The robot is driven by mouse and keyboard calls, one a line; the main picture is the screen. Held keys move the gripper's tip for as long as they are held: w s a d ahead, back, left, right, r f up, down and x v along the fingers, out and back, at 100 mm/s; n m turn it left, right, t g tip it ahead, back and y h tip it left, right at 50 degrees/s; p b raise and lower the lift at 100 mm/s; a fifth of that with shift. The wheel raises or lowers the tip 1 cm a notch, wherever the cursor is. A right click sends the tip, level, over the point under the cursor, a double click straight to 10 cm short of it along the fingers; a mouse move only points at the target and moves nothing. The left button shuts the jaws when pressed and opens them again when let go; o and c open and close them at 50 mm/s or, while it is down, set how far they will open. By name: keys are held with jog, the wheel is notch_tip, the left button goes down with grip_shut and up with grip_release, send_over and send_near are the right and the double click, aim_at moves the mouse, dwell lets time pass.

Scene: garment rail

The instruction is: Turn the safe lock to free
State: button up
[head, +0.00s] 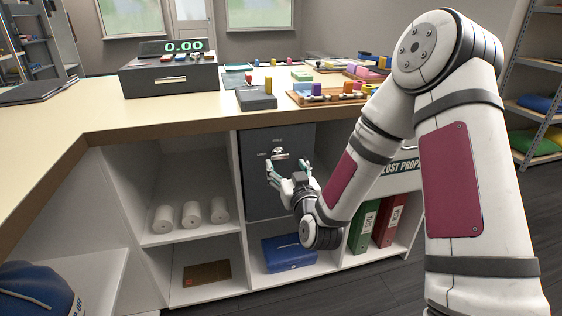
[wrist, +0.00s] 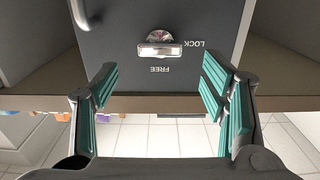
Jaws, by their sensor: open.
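The dark grey safe (head: 255,195) stands in the middle bay under the counter, its door closed. Its small silver lock knob (head: 279,153) sits high on the door, with LOCK marked to its left and FREE above. The wrist view shows the door inverted: the knob (wrist: 161,50) has a bar lying level, LOCK is at the right and FREE below. I cannot tell which end of the bar is the pointer. My gripper (head: 288,168) is open and empty in front of the door. In the wrist view its teal-padded fingers (wrist: 160,78) are either side of the knob's line, apart from it.
A curved door handle (wrist: 82,12) shows in the wrist view. A blue cash box (head: 289,252) lies on the shelf below the safe. White rolls (head: 191,215) stand in the left bay, binders (head: 363,225) in the right. The counter (head: 120,117) overhangs the safe.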

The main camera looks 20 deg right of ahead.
aim_at(281, 157)
jog(key=w, duration=0.6)
jog(key=shift+b, duration=0.3)
jog(key=c, duration=1.1)
